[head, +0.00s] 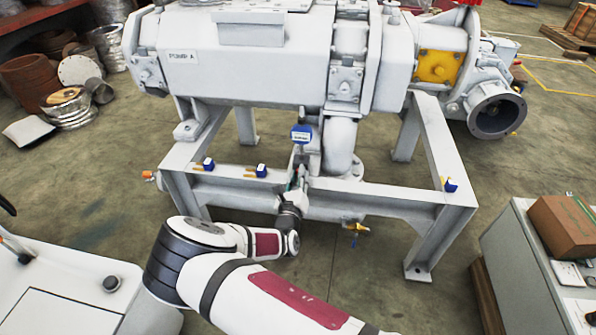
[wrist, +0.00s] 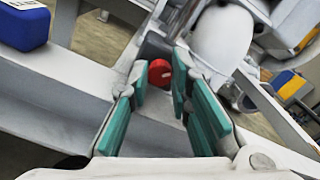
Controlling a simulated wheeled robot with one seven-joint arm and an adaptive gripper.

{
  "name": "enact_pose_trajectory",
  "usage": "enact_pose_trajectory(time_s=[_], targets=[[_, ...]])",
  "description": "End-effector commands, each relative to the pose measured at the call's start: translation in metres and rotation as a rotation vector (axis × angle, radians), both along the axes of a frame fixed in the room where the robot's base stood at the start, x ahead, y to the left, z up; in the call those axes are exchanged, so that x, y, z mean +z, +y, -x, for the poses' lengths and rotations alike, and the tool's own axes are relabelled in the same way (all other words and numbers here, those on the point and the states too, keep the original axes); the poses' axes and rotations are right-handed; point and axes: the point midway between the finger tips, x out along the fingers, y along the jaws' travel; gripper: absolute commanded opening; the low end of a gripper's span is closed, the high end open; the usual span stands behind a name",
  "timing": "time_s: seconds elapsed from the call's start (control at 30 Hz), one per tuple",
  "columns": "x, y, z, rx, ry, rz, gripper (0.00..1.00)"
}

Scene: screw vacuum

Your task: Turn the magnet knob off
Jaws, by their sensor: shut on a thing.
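A round red knob (wrist: 160,72) with a small white mark shows in the wrist view, between the tips of my gripper (wrist: 159,84). I take it to be the magnet knob. The teal-padded fingers stand on either side of it, shut on it. The part that bears the knob is mostly hidden behind the fingers. In the head view my gripper (head: 294,182) is at the middle of the white frame's front beam, below a blue-and-white block (head: 301,134). The knob is too small and covered to make out clearly there.
The large white pump (head: 270,65) stands on a white steel frame (head: 385,213). Small blue-topped fittings (head: 208,164) sit along the front beam. A white pipe (head: 340,147) drops just right of my gripper. A grey cabinet (head: 520,270) with a brown box (head: 563,232) stands at right.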

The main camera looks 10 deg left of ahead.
Motion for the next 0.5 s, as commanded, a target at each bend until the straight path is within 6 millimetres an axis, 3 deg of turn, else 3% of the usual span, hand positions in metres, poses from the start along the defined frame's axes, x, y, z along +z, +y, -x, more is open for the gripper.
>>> enact_pose_trajectory(time_s=[0.5], targets=[[-0.0002,0.0001,-0.0002,-0.001,0.004,0.168,0.0]])
